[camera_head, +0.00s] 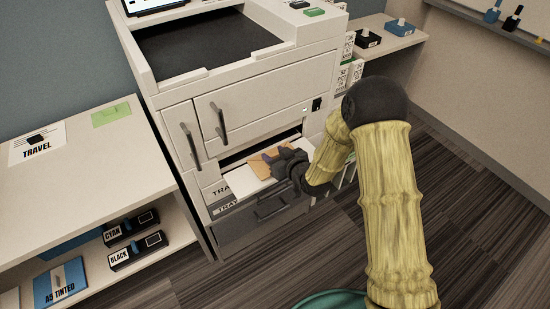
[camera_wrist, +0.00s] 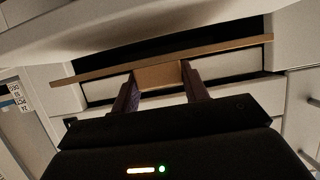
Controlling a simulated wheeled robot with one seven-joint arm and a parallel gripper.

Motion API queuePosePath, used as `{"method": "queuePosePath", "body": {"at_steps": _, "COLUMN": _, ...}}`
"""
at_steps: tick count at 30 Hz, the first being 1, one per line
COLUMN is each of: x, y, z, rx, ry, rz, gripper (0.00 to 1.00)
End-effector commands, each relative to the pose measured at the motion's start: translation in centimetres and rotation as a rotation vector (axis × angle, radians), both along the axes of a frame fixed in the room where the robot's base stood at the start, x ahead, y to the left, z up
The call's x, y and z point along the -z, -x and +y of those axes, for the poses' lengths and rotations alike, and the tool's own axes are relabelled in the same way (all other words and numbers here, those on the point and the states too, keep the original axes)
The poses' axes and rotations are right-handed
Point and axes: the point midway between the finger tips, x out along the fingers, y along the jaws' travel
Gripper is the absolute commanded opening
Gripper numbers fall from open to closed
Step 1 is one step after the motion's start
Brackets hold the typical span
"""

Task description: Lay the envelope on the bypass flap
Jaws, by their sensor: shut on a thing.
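The tan envelope (camera_head: 261,165) is in my gripper (camera_head: 279,160), at the printer's front opening. In the wrist view the envelope (camera_wrist: 225,47) shows almost edge-on, as a long thin tan strip. My gripper (camera_wrist: 160,78) is shut on its near edge, with one dark finger on each side of a tan patch. The bypass flap (camera_head: 243,183) looks like the pale panel folded out below the envelope. The envelope is over it, but I cannot tell whether they touch. My gripper hides the envelope's right end in the head view.
The printer (camera_head: 262,78) has door handles (camera_head: 220,122) above the opening and a tray drawer (camera_head: 262,222) below. A shelf unit (camera_head: 85,185) at left holds a TRAVEL sheet (camera_head: 38,145), a green pad (camera_head: 111,115) and toner boxes (camera_head: 137,250). Another shelf (camera_head: 392,45) stands at right.

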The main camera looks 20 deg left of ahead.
Motion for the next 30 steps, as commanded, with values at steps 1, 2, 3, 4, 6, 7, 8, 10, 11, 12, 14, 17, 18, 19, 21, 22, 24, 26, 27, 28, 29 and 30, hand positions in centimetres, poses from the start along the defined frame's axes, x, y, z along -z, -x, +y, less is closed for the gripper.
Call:
{"method": "queuePosePath", "body": {"at_steps": 1, "x": 1.1, "y": 0.0, "z": 0.0, "rx": 0.000, "ry": 0.002, "rz": 0.003, "gripper": 0.23}}
{"method": "queuePosePath", "body": {"at_steps": 2, "x": 1.4, "y": 0.0, "z": 0.0, "rx": 0.000, "ry": 0.002, "rz": 0.001, "gripper": 0.23}}
{"method": "queuePosePath", "body": {"at_steps": 3, "x": 1.7, "y": -0.1, "z": 0.2, "rx": 0.000, "ry": 0.001, "rz": 0.000, "gripper": 0.23}}
{"method": "queuePosePath", "body": {"at_steps": 4, "x": 1.8, "y": -0.2, "z": 0.2, "rx": 0.000, "ry": 0.001, "rz": -0.001, "gripper": 0.23}}
{"method": "queuePosePath", "body": {"at_steps": 6, "x": 1.9, "y": -0.3, "z": 0.3, "rx": 0.000, "ry": 0.001, "rz": -0.001, "gripper": 0.23}}
{"method": "queuePosePath", "body": {"at_steps": 7, "x": 1.9, "y": -0.3, "z": 0.3, "rx": 0.001, "ry": 0.000, "rz": -0.002, "gripper": 0.23}}
{"method": "queuePosePath", "body": {"at_steps": 8, "x": 1.9, "y": -0.3, "z": 0.3, "rx": 0.001, "ry": 0.000, "rz": -0.002, "gripper": 0.23}}
{"method": "queuePosePath", "body": {"at_steps": 10, "x": 1.9, "y": -0.3, "z": 0.3, "rx": 0.001, "ry": 0.001, "rz": -0.001, "gripper": 0.23}}
{"method": "queuePosePath", "body": {"at_steps": 11, "x": 1.9, "y": -0.3, "z": 0.3, "rx": 0.001, "ry": 0.001, "rz": -0.001, "gripper": 0.23}}
{"method": "queuePosePath", "body": {"at_steps": 12, "x": 1.9, "y": -0.3, "z": 0.3, "rx": 0.001, "ry": 0.001, "rz": -0.001, "gripper": 0.23}}
{"method": "queuePosePath", "body": {"at_steps": 14, "x": 2.1, "y": -0.3, "z": 0.3, "rx": 0.001, "ry": 0.001, "rz": -0.001, "gripper": 0.23}}
{"method": "queuePosePath", "body": {"at_steps": 17, "x": 2.4, "y": -0.3, "z": 0.3, "rx": 0.001, "ry": 0.001, "rz": -0.001, "gripper": 0.23}}
{"method": "queuePosePath", "body": {"at_steps": 18, "x": 2.5, "y": -0.3, "z": 0.3, "rx": 0.001, "ry": 0.001, "rz": -0.001, "gripper": 0.23}}
{"method": "queuePosePath", "body": {"at_steps": 19, "x": 2.6, "y": -0.3, "z": 0.3, "rx": 0.001, "ry": 0.001, "rz": -0.001, "gripper": 0.23}}
{"method": "queuePosePath", "body": {"at_steps": 21, "x": 2.8, "y": -0.3, "z": 0.3, "rx": 0.001, "ry": 0.001, "rz": -0.001, "gripper": 0.23}}
{"method": "queuePosePath", "body": {"at_steps": 22, "x": 2.8, "y": -0.3, "z": 0.3, "rx": 0.000, "ry": 0.001, "rz": -0.001, "gripper": 0.23}}
{"method": "queuePosePath", "body": {"at_steps": 24, "x": 2.7, "y": -0.3, "z": 0.3, "rx": 0.000, "ry": 0.001, "rz": -0.001, "gripper": 0.54}}
{"method": "queuePosePath", "body": {"at_steps": 26, "x": 2.7, "y": -0.3, "z": 0.3, "rx": 0.000, "ry": 0.001, "rz": -0.001, "gripper": 0.66}}
{"method": "queuePosePath", "body": {"at_steps": 27, "x": 2.7, "y": -0.3, "z": 0.3, "rx": 0.000, "ry": 0.001, "rz": -0.001, "gripper": 0.66}}
{"method": "queuePosePath", "body": {"at_steps": 28, "x": 2.7, "y": -0.3, "z": 0.3, "rx": 0.000, "ry": 0.001, "rz": -0.001, "gripper": 0.66}}
{"method": "queuePosePath", "body": {"at_steps": 29, "x": 2.7, "y": -0.3, "z": 0.3, "rx": 0.000, "ry": 0.001, "rz": -0.001, "gripper": 0.66}}
{"method": "queuePosePath", "body": {"at_steps": 30, "x": 2.7, "y": -0.3, "z": 0.3, "rx": 0.000, "ry": 0.001, "rz": -0.001, "gripper": 0.66}}
